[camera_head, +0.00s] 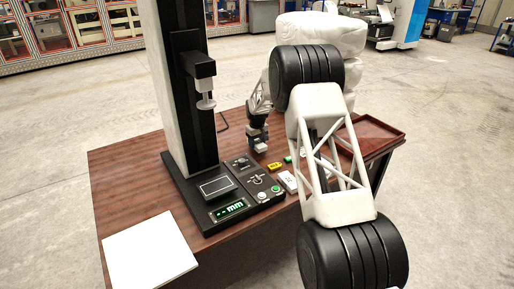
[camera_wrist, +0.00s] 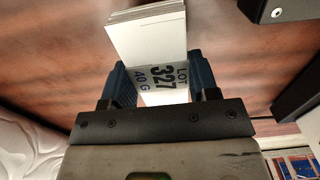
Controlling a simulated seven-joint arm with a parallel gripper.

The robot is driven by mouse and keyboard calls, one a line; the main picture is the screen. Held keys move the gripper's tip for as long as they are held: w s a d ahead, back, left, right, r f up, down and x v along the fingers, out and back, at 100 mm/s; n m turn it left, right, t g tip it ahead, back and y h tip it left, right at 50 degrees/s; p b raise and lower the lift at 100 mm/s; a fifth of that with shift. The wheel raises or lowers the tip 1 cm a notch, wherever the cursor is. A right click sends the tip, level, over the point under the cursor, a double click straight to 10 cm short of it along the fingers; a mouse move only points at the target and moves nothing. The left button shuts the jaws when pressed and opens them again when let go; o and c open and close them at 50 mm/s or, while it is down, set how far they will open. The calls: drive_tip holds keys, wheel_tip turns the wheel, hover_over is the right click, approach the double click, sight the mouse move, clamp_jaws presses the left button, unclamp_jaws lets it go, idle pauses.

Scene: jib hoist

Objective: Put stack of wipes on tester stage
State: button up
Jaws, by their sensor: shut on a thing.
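The stack of wipes (camera_wrist: 148,35) is a block of thin white sheets with a paper band printed LOT 327 40 G. In the wrist view it sits between the blue finger pads of my gripper (camera_wrist: 160,80), which is shut on it. In the head view my gripper (camera_head: 259,140) is low over the table, behind and right of the tester's base; the stack is too small to make out there. The tester (camera_head: 203,120) has a tall dark column and a black base. A small dark plate with a pale rim, apparently the stage (camera_head: 215,187), lies below the overhanging head (camera_head: 204,88).
The base carries a green-lit display (camera_head: 230,209) and a control panel (camera_head: 245,172). A yellow item (camera_head: 274,167) and a white labelled item (camera_head: 288,181) lie right of it. A white square sheet (camera_head: 150,253) lies front left. A brown tray (camera_head: 378,131) is at right.

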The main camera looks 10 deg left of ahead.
sight(257, 142)
drive_tip(key=shift+f, duration=1.35)
drive_tip(key=o, duration=1)
drive_tip(key=shift+f, duration=0.15)
drive_tip(key=shift+r, duration=6.15)
